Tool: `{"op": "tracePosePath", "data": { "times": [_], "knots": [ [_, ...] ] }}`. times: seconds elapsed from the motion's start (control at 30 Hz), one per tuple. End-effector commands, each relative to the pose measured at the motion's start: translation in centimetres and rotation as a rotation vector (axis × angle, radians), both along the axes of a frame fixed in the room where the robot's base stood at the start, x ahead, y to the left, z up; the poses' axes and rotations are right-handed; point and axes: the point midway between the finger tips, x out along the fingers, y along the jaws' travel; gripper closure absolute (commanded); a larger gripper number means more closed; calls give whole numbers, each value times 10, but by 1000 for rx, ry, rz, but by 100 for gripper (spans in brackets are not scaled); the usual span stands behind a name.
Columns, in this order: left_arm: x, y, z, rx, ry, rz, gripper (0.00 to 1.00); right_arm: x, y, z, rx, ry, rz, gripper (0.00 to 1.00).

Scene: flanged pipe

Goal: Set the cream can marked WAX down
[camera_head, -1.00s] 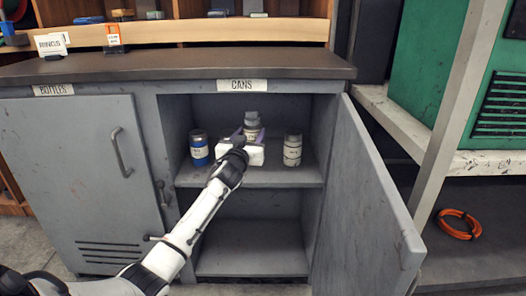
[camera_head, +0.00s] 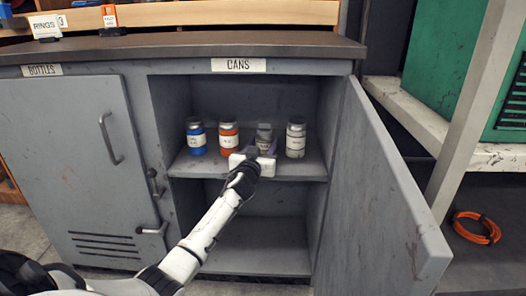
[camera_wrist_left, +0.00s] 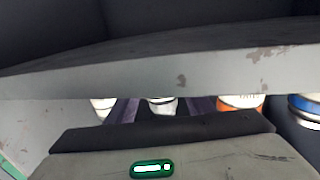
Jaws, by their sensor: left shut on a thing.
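My left gripper (camera_head: 264,150) reaches into the open CANS cupboard and is shut on a cream-grey can (camera_head: 264,133) with a grey lid. The can looks upright; my gripper hides its lower part, so I cannot tell whether its base touches the shelf. Its label is too small to read as WAX. In the left wrist view the held can (camera_wrist_left: 162,106) shows between the purple fingers. It stands between an orange can (camera_head: 228,138) on the left and another cream can (camera_head: 296,140) close on the right. My right gripper is not in view.
A blue can (camera_head: 196,137) stands at the shelf's left. The shelf (camera_head: 192,170) has a compartment below it, and its front edge (camera_wrist_left: 180,72) crosses the left wrist view. The cupboard door (camera_head: 385,190) stands open to the right. The BOTTLES door (camera_head: 75,160) is shut.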

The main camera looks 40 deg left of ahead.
Motion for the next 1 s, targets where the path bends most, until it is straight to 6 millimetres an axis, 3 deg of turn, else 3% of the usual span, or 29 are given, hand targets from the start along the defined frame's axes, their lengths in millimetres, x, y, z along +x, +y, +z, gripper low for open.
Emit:
{"op": "tracePosePath", "data": {
  "times": [0.3,0.33,0.43,0.77,1.0],
  "knots": [
    [0,0,-2,2,-5,-1,65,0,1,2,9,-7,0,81],
    [0,0,-4,0,-1,0,51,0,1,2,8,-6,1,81],
    [0,0,-4,0,-1,0,34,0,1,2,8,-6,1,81],
    [0,0,-2,2,-1,0,34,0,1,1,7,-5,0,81],
    [-27,-15,-1,-3,1,-1,34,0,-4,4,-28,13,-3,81]
  ]
}}
